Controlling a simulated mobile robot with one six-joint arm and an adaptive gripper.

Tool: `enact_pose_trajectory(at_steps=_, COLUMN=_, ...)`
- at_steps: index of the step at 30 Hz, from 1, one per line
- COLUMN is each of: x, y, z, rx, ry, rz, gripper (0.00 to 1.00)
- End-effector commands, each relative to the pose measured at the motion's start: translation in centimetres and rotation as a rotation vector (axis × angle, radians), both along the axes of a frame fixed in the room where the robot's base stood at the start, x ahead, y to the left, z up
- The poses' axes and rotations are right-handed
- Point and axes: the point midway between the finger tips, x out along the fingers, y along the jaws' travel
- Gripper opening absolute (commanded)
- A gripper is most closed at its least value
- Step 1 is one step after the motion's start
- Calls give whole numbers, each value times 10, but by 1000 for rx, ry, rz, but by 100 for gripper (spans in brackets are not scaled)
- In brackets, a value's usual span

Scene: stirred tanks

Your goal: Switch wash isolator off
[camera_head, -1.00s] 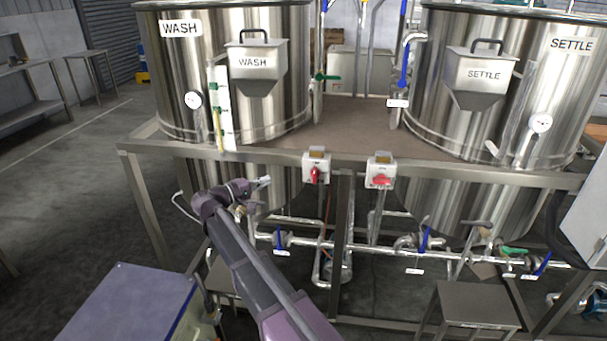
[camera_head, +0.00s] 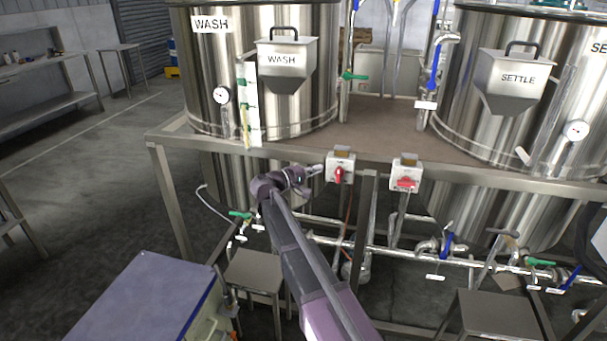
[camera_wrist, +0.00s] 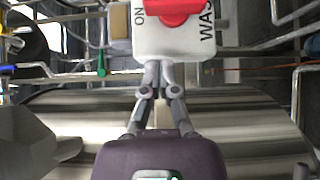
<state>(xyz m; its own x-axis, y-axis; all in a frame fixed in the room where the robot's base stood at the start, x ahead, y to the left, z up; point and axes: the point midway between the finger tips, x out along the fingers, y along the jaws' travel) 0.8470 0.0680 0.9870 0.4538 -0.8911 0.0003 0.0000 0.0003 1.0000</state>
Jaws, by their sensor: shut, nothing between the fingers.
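The wash isolator (camera_head: 341,161) is a pale box with a red knob (camera_head: 339,175), mounted on the frame rail in front of the WASH tank. In the head view its knob looks upright. The wrist view shows the box (camera_wrist: 150,43) at the top, with "ON" and part of "WAS" lettering, and the red knob (camera_wrist: 172,10) cut by the top edge. My gripper (camera_head: 318,169) is just left of the box in the head view. In the wrist view its fingertips (camera_wrist: 158,68) are together, empty, at the box's lower edge; I cannot tell whether they touch it.
A second isolator (camera_head: 406,175) with a red knob lying sideways sits to the right on the same rail (camera_head: 480,178). The WASH tank (camera_head: 215,75) and SETTLE tank (camera_head: 455,100) stand behind. Pipes with blue-handled valves (camera_head: 447,243) run below. A blue-topped cabinet (camera_head: 140,300) stands front left.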

Motion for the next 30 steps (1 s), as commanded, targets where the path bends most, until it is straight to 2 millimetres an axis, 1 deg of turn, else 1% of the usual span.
enact_pose_trajectory(at_steps=1, x=-4, y=-9, z=0, rx=0, ry=0, rz=-2, gripper=0)
enact_pose_trajectory(at_steps=3, x=-7, y=-17, z=0, rx=0, ry=0, rz=-1, gripper=0)
enact_pose_trajectory(at_steps=10, x=-12, y=-35, z=0, rx=0, ry=0, rz=-1, gripper=0)
enact_pose_trajectory(at_steps=22, x=-13, y=-38, z=0, rx=0, ry=0, rz=0, gripper=0)
enact_pose_trajectory(at_steps=23, x=-12, y=-31, z=0, rx=0, ry=0, rz=2, gripper=0)
enact_pose_trajectory(at_steps=30, x=-13, y=-39, z=1, rx=11, ry=-3, rz=-2, gripper=0)
